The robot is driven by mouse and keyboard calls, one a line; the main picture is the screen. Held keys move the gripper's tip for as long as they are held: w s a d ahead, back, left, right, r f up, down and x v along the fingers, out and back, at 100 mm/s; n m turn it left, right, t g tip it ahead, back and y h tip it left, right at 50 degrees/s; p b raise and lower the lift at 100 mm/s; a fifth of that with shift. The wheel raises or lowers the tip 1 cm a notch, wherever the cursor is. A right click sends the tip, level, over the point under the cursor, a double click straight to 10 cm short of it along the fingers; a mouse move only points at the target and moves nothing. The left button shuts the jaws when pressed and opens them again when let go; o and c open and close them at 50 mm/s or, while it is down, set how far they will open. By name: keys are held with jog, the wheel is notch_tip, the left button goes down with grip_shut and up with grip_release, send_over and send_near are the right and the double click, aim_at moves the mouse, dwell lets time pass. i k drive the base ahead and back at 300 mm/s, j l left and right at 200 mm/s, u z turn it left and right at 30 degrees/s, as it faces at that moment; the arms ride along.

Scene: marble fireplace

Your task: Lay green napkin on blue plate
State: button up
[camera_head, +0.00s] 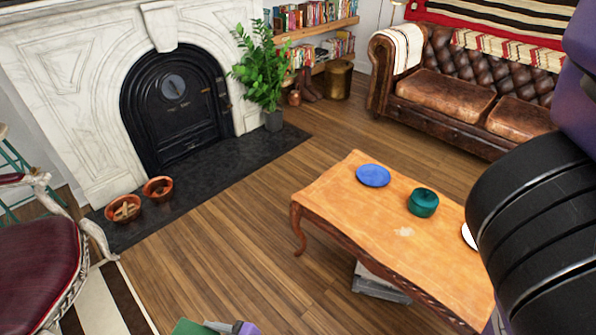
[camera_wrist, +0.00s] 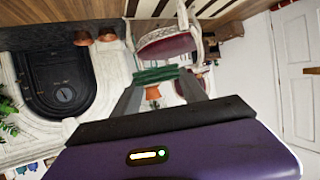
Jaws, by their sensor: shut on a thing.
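The green napkin (camera_wrist: 157,75) is between the fingertips of my gripper (camera_wrist: 158,82) in the wrist view, and the gripper is shut on it. In the head view a green piece of the napkin (camera_head: 190,328) shows at the bottom edge, beside a purple and grey part of my gripper (camera_head: 236,327). The napkin is held well apart from the table, to its lower left in the picture. The blue plate (camera_head: 373,175) lies flat and empty near the far left end of the orange wooden table (camera_head: 345,210). The plate does not show in the wrist view.
A teal round pot (camera_head: 422,203) stands on the table to the right of the plate. A white item (camera_head: 468,236) is partly hidden by my arm. A red armchair (camera_head: 45,262) stands at left, with two terracotta bowls by the fireplace (camera_head: 175,95). Wooden floor (camera_head: 225,245) left of the table is clear.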

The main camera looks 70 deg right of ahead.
aim_at(374, 175)
jog(key=i, duration=1.15)
jog(key=i+z, duration=0.15)
jog(key=z, duration=0.35)
jog(key=i+z, duration=0.1)
jog(key=z, duration=0.4)
jog(key=i+j+z, duration=0.1)
jog(key=z, duration=1.65)
